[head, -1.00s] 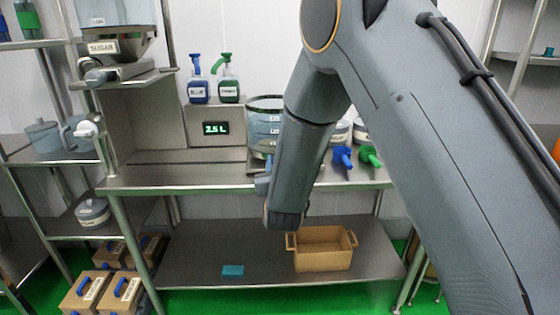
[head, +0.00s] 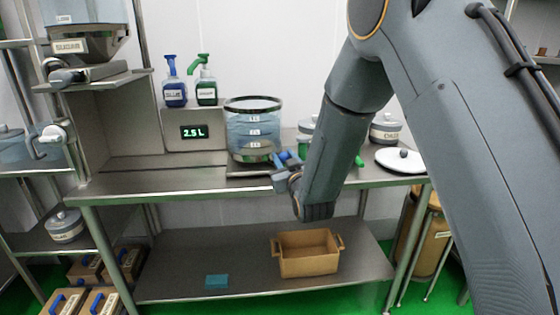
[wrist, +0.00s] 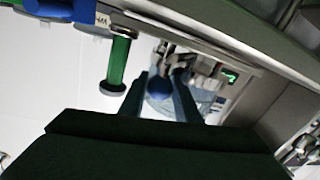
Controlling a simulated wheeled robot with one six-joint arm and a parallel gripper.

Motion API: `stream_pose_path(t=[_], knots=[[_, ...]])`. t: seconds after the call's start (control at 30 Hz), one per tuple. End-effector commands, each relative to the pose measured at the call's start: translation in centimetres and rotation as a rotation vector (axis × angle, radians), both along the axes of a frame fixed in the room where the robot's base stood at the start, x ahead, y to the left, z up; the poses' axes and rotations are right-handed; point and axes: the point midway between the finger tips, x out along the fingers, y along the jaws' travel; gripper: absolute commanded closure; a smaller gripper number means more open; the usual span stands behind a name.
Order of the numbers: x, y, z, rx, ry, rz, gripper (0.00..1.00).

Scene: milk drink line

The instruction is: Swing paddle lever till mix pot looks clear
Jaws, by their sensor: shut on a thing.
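The mix pot (head: 253,143) is a clear round vessel with a dark rim and level labels, standing on the metal counter. Bluish, cloudy-looking liquid shows through its wall. My gripper (head: 284,172) is beside its lower right side, at the counter's front edge. It is shut on a blue handle (head: 290,158), which I take for the paddle lever. In the wrist view a blue round knob (wrist: 160,80) shows between the two dark fingers. How the handle joins the pot is hidden.
A green-handled tool (wrist: 117,62) is close to the fingers in the wrist view. A white lid (head: 400,160) lies on the right.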

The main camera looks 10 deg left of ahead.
Motion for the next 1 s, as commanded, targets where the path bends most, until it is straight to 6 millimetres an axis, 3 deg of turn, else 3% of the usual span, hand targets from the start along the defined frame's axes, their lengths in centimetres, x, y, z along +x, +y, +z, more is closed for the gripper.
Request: stream_pose_path(t=[0.47, 0.5, 0.6, 1.0], knots=[[0.27, -0.3, 0.07, 0.001, 0.0, -0.004, 1.0], [0.27, -0.3, 0.07, 0.001, 0.0, -0.004, 0.68], [0.23, -0.25, 0.04, 0.001, 0.0, -0.003, 0.53], [-0.69, -0.49, -0.05, 0.001, 0.001, 0.0, 0.53]])
